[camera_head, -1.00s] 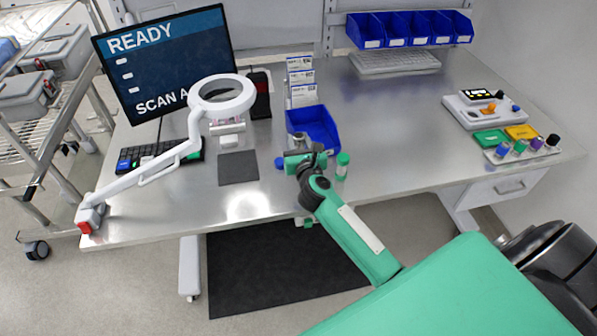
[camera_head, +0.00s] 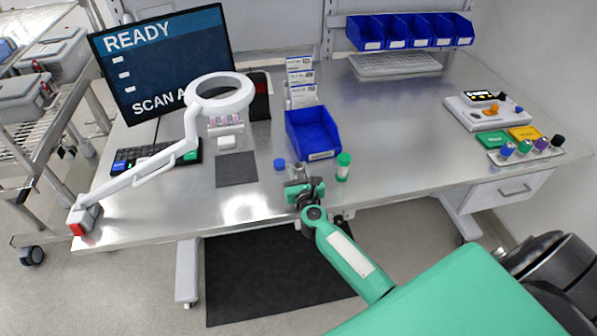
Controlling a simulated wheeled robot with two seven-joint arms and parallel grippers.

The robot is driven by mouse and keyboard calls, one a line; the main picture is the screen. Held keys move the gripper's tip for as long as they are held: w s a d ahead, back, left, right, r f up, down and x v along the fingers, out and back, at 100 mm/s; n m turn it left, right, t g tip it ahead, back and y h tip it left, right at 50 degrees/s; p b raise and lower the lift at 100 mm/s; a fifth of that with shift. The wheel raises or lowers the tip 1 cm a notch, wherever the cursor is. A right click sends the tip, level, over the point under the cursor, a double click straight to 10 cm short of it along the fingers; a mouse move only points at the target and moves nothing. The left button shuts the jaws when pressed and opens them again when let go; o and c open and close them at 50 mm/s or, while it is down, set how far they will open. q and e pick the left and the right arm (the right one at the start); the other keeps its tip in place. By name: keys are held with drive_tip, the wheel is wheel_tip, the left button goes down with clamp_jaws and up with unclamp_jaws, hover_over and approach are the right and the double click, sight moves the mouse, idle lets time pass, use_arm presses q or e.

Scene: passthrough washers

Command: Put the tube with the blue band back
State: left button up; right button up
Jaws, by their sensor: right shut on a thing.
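My right gripper (camera_head: 302,182) is at the front edge of the steel table, shut on a small greyish thing (camera_head: 298,172). The gripper hides most of that thing, and I cannot see a band on it. A small item with a blue top (camera_head: 280,164) stands on the table just left of the gripper, apart from it. A tube with a green cap (camera_head: 343,167) stands upright to the right of the gripper. A rack (camera_head: 495,158) at the far right holds several tubes with blue, green, purple and black caps. My left gripper is not in view.
A blue bin (camera_head: 313,133) sits behind the gripper. A dark mat (camera_head: 236,169) and a magnifier lamp (camera_head: 220,92) are to the left. The table between bin and rack is clear.

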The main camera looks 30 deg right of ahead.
drive_tip(key=shift+f, duration=0.15)
drive_tip(key=o, duration=1)
drive_tip(key=shift+s+r, duration=0.15)
drive_tip(key=shift+r, duration=0.05)
drive_tip(key=b+v, duration=0.2)
drive_tip(key=v, duration=0.9)
drive_tip(key=shift+s+a, duration=0.2)
drive_tip(key=shift+s, duration=0.15)
